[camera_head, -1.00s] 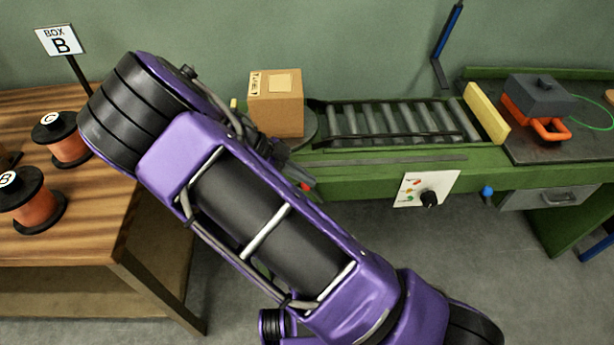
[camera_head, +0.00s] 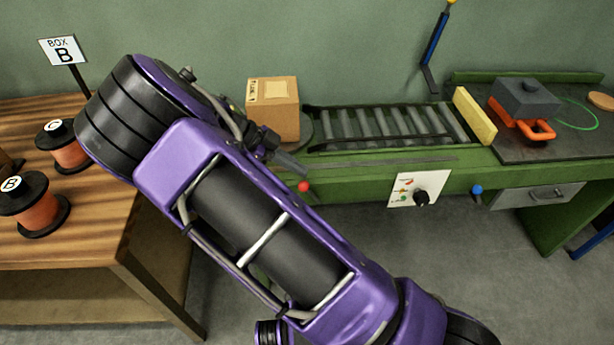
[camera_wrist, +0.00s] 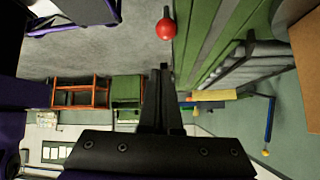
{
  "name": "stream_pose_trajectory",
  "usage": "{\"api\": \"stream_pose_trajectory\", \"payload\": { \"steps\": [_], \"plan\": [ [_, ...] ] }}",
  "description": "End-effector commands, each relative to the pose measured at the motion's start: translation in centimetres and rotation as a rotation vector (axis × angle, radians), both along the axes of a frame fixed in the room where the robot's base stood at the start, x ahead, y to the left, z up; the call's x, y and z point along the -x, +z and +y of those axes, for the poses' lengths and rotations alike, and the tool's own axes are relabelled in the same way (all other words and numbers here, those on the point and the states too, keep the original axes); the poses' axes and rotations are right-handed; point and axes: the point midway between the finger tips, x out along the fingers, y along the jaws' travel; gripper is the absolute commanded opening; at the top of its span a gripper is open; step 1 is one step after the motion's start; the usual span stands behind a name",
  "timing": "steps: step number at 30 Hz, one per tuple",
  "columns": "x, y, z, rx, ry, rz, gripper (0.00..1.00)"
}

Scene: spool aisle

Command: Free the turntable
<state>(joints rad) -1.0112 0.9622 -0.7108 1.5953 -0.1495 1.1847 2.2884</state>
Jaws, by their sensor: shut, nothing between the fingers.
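The turntable (camera_head: 308,128) is a dark disc at the left end of the green conveyor; only its right edge shows. A brown cardboard box (camera_head: 273,112) with a label stands on it. A red ball knob (camera_head: 304,187) is on the conveyor's front side below the turntable; it also shows in the wrist view (camera_wrist: 166,28). My gripper (camera_wrist: 161,70) is shut and empty, its fingertips pointing at the red knob with a small gap in the picture. In the head view my gripper (camera_head: 292,166) is dark, partly hidden by my arm, just up and left of the knob.
A roller bed (camera_head: 385,123) runs right to a yellow stop block (camera_head: 475,115). A wooden table (camera_head: 100,235) with spools stands left. Floor in front of the conveyor is clear.

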Motion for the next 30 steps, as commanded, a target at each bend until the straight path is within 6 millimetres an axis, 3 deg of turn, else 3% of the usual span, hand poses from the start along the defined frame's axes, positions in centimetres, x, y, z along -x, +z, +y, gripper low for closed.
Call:
{"api": "stream_pose_trajectory", "payload": {
  "steps": [3, 9, 27, 30],
  "plan": [
    [-0.2, 1.2, 2.1, -0.001, 0.001, -0.002, 0.00],
    [-0.3, 2.3, 4.2, 0.001, -0.001, -0.001, 0.00],
    [-0.3, 2.7, 4.6, 0.001, -0.001, 0.001, 0.00],
    [-0.5, 3.4, 4.8, -0.021, 0.029, 0.012, 0.00]
  ]
}}
